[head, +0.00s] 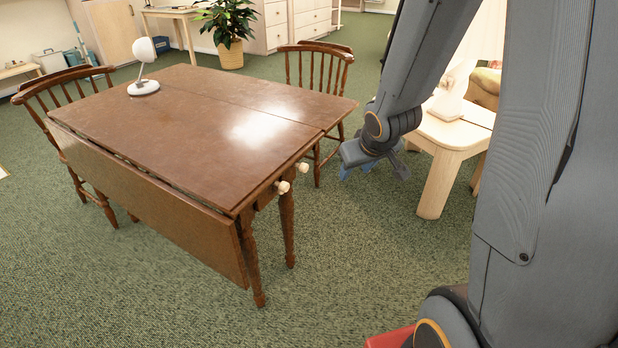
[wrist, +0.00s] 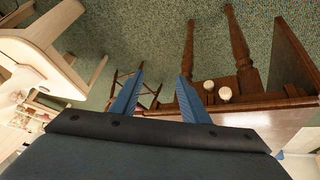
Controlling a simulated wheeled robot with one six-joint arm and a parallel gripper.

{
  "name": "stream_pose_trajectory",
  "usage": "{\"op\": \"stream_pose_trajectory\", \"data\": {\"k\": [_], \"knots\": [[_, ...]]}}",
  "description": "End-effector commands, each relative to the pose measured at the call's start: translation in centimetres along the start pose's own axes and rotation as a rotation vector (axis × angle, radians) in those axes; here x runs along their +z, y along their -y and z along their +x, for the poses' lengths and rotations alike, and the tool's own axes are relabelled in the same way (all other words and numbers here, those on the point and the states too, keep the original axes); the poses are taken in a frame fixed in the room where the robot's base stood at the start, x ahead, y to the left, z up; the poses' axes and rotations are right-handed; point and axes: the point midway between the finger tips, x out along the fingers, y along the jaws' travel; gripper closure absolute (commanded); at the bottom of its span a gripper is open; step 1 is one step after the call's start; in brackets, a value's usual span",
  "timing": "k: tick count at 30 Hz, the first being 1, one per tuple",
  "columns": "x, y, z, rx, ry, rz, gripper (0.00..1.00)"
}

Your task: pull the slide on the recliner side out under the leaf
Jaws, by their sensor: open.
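The brown drop-leaf table (head: 175,110) stands left of my gripper in the head view. Its near leaf (head: 150,200) hangs down; the far leaf (head: 260,95) lies level with the top. Two slides with pale round knobs show at the near end: one knob (head: 282,187) nearer the hanging leaf, one knob (head: 302,167) nearer the far leaf. Both knobs also show in the wrist view (wrist: 225,94) (wrist: 208,85), right of my fingers. My gripper (head: 357,170) is open and empty, apart from the table; its blue fingers flank a gap in the wrist view (wrist: 160,85).
Wooden chairs stand at the far side (head: 318,70) and left end (head: 70,90). A white lamp (head: 144,80) is on the table. A pale side table (head: 450,140) stands right of my gripper, with a tan upholstered seat (head: 487,85) partly hidden behind. The near carpet is clear.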

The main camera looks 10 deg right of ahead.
Motion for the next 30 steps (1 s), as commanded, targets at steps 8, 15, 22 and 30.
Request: {"op": "stream_pose_trajectory", "data": {"k": [8, 15, 22, 30], "knots": [[-4.9, -0.3, 10.6, -0.206, -0.411, -0.084, 0.59], [-4.9, 2.0, 13.4, -0.525, -0.720, -0.074, 0.59], [-3.1, 2.9, 12.4, -0.755, -0.885, -0.026, 0.59], [-4.0, 4.2, 12.3, -0.805, -0.914, -0.020, 0.59]]}}
